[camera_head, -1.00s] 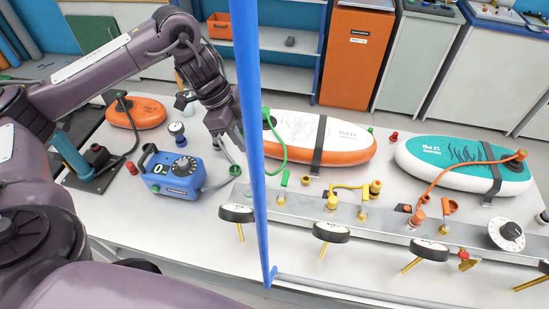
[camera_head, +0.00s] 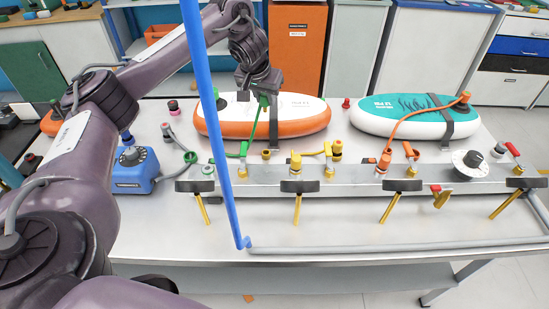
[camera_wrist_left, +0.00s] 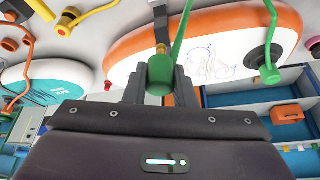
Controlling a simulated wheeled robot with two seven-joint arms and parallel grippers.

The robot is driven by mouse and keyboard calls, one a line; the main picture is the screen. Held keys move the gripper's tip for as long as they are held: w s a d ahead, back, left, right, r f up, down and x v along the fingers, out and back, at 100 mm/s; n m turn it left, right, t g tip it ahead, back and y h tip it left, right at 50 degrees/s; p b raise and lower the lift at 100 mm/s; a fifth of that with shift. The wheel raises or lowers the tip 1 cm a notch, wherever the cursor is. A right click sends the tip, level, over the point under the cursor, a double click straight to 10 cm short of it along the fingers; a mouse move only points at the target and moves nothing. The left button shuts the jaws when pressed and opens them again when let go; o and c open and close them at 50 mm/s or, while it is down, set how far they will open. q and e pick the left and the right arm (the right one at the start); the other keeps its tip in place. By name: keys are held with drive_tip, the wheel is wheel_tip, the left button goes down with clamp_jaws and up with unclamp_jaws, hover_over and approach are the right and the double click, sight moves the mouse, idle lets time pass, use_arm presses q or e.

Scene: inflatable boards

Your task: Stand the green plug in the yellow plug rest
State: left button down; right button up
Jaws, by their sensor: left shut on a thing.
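My left gripper (camera_head: 263,94) is shut on the green plug (camera_wrist_left: 160,76), which sits between its fingers in the left wrist view. In the head view the green plug (camera_head: 264,101) hangs in front of the white and orange board. A green line trails from it towards the rail. Yellow fittings (camera_head: 296,162) stand at the metal rail. A yellow cup-like piece (camera_head: 337,149), perhaps the yellow plug rest, stands just behind the rail, right of and below the gripper. Yellow pieces also show at upper left in the wrist view (camera_wrist_left: 66,27). My right gripper is not in view.
The white and orange board (camera_head: 310,118) lies behind the rail (camera_head: 345,178). A teal and white board (camera_head: 405,115) lies further right with an orange hose. A blue pump box (camera_head: 135,170) is at left. A blue upright pole (camera_head: 213,130) crosses the head view.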

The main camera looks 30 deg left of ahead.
use_arm(q)
wheel_tip(320, 180, down, 14)
drive_tip(key=b, duration=0.4)
drive_tip(key=shift+a+b, duration=0.15)
drive_tip(key=shift+b, duration=0.25)
wheel_tip(320, 180, down, 4)
drive_tip(key=shift+r, duration=0.2)
drive_tip(key=shift+f, duration=0.3)
drive_tip(key=c, duration=1.2)
unclamp_jaws()
drive_tip(key=shift+f, duration=0.1)
